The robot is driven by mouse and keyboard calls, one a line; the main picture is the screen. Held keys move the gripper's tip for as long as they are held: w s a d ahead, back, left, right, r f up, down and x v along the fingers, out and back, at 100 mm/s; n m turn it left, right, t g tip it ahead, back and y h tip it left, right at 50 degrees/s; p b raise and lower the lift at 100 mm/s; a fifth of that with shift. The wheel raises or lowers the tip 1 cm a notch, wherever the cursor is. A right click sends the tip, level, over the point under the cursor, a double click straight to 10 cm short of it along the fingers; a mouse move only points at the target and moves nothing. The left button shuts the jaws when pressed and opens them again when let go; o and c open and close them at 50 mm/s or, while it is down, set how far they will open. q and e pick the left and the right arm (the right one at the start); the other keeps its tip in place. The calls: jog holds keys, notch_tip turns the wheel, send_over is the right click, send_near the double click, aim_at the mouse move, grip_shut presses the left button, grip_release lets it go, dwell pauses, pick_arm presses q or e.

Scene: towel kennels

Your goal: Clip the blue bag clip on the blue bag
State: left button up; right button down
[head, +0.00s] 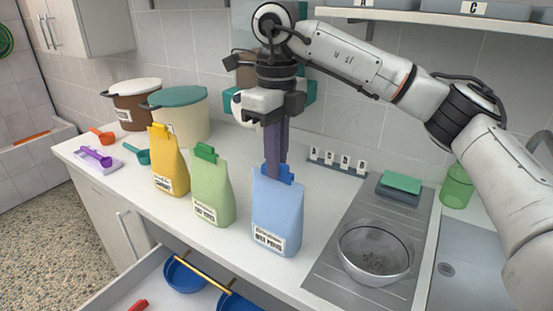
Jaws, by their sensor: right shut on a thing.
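The blue bag (278,215) stands upright on the white counter, with a white label low on its front. The blue bag clip (290,171) is at the bag's top edge, partly hidden by my gripper's fingers. My right gripper (276,165) points straight down over the bag and is shut on the blue clip. From this view I cannot tell whether the clip grips the bag or only touches it. My left gripper is not in view.
A green bag (213,190) with a green clip and a yellow bag (168,162) with a yellow clip stand left of the blue bag. A metal bowl (374,252) sits on the drainboard at right. An open drawer (150,290) holds blue bowls below the counter.

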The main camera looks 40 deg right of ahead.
jog(key=shift+f, duration=0.45)
dwell(1.1)
jog(key=c, duration=1.3)
grip_release()
jog(key=shift+r, duration=0.1)
jog(key=shift+r+p, duration=1.15)
jog(key=shift+r, duration=1.25)
